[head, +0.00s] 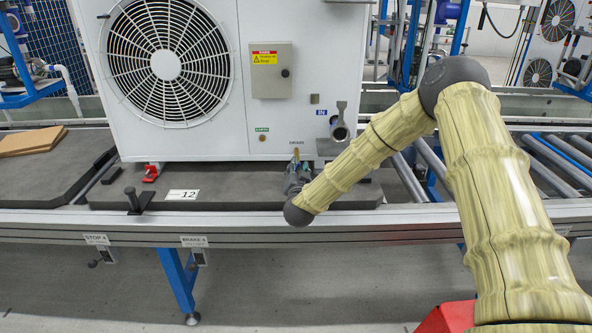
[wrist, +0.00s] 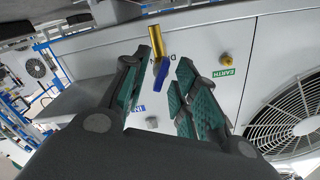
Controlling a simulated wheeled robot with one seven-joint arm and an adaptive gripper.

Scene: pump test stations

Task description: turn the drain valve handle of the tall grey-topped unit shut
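The unit is a large white cabinet (head: 218,115) with a round fan grille; its top is out of view. Its drain valve shows in the wrist view as a brass body (wrist: 156,42) with a blue handle (wrist: 161,75), beside partly covered lettering. In the head view the small brass valve (head: 296,154) is under the drain label, low on the front. My gripper (head: 297,178) is just below and in front of it. In the wrist view my gripper (wrist: 164,60) is open, its green-padded fingers on either side of the blue handle. Contact cannot be seen, and the handle is not gripped.
A larger inlet pipe (head: 339,130) under the blue IN sign sticks out to the right of the valve. A grey control box (head: 271,70) is above. The unit stands on a dark pallet (head: 235,190) on the roller conveyor, with a black upright peg (head: 131,199) at its front left.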

